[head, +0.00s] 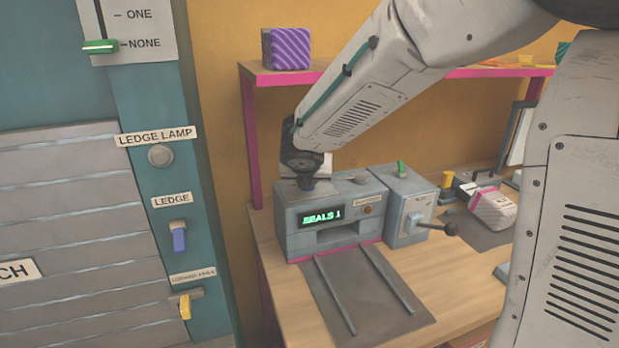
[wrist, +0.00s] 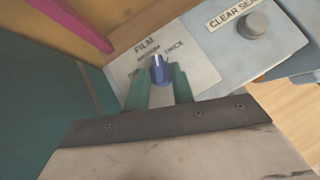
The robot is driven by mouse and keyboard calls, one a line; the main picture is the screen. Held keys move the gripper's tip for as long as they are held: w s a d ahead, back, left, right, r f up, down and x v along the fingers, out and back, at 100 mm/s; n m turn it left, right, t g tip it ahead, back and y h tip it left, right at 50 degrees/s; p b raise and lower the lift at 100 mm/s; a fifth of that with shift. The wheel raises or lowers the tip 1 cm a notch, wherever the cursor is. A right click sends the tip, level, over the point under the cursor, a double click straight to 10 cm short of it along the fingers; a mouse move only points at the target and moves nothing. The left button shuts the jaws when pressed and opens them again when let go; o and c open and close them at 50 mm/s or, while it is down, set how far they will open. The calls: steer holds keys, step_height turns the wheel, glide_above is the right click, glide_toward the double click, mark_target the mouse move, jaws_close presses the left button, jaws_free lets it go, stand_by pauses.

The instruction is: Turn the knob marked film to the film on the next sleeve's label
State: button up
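In the wrist view the blue film knob (wrist: 158,72) stands on a pale plate marked FILM, with THICK at its right and a smaller, blurred word above it. My gripper (wrist: 160,78) has its two green fingers on either side of the knob. The gap beside the knob is very small, and I cannot tell whether both fingers press on it. In the head view my gripper (head: 307,184) is down at the top left of the grey sealing machine (head: 297,217), and the knob is hidden. No readable sleeve label shows.
The machine's display (head: 321,217) reads SEALS 1. A CLEAR SEALS button (wrist: 254,24) is right of the film plate. A side unit with a lever (head: 437,228) and a striped packet (head: 493,207) stand to the right. A pink-edged shelf (head: 340,72) runs behind.

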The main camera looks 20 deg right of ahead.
jaws_close()
steer(key=shift+d, duration=0.1)
steer(key=shift+w+a+f+m+g+h, duration=0.15)
steer(key=shift+m+g+h, duration=0.1)
steer(key=shift+m+h, duration=0.25)
steer(key=shift+s+a+r+m+g+h, duration=0.15)
steer(key=shift+m+g+h, duration=0.15)
steer(key=shift+m, duration=0.4)
steer(key=shift+w+a+m+g+h, duration=0.15)
steer(key=shift+m+g+h, duration=0.25)
steer(key=shift+m, duration=0.35)
steer(key=shift+w+a+m+g+h, duration=0.1)
steer(key=shift+m+g+h, duration=0.15)
steer(key=shift+m+h, duration=0.4)
steer(key=shift+m, duration=0.3)
steer(key=shift+o, duration=1.8)
jaws_free()
